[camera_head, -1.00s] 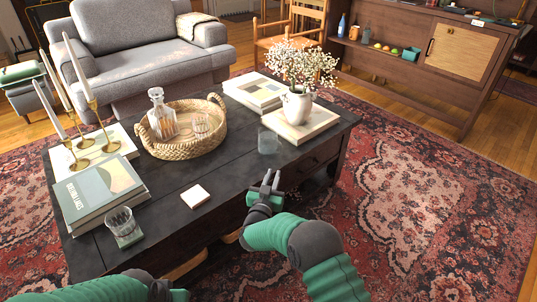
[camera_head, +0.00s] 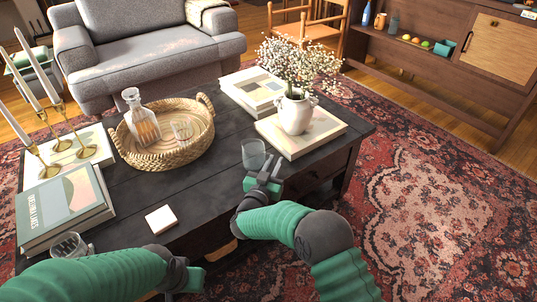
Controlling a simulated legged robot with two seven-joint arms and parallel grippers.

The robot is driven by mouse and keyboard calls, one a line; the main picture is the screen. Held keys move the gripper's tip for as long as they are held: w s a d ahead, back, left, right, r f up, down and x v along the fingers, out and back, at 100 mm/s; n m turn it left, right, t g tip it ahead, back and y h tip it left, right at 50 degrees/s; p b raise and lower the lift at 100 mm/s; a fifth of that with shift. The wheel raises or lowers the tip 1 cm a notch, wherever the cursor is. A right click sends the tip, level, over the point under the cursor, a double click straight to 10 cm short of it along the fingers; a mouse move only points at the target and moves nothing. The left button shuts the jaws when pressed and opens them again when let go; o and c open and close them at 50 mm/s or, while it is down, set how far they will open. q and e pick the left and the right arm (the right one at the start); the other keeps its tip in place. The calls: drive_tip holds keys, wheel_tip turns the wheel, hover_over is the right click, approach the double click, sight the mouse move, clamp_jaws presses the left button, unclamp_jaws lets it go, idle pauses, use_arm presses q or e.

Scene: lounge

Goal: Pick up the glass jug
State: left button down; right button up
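A clear glass vessel (camera_head: 253,154) stands upright on the dark coffee table (camera_head: 205,193) near its right front edge; I see no handle on it. A stoppered glass decanter (camera_head: 142,122) stands in the wicker basket (camera_head: 165,160). I cannot tell for sure which one is the jug. My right gripper (camera_head: 268,170) is open and empty, its fingers just in front of and right of the clear vessel, apparently not holding it. My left gripper (camera_head: 187,276) is low at the table's front edge; its fingers are not clear.
A tumbler (camera_head: 182,130) shares the basket. A white vase of flowers (camera_head: 295,112) stands on books (camera_head: 318,136) behind the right gripper. A white coaster (camera_head: 161,220), books (camera_head: 65,208), brass candlesticks (camera_head: 85,152) and another glass (camera_head: 69,246) are at left.

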drive_tip(key=shift+s+a+r, duration=0.1)
drive_tip(key=shift+a+r, duration=0.05)
drive_tip(key=shift+a, duration=0.3)
drive_tip(key=shift+s+a+r, duration=0.1)
drive_tip(key=shift+a+r, duration=0.05)
drive_tip(key=shift+a, duration=0.25)
drive_tip(key=shift+c, duration=0.5)
drive_tip(key=shift+a+r, duration=0.1)
drive_tip(key=shift+a, duration=0.05)
drive_tip(key=shift+c, duration=1.1)
drive_tip(key=shift+d+f, duration=0.25)
drive_tip(key=shift+d, duration=0.3)
clamp_jaws()
drive_tip(key=shift+a, duration=0.1)
drive_tip(key=shift+a, duration=0.15)
drive_tip(key=shift+f, duration=0.1)
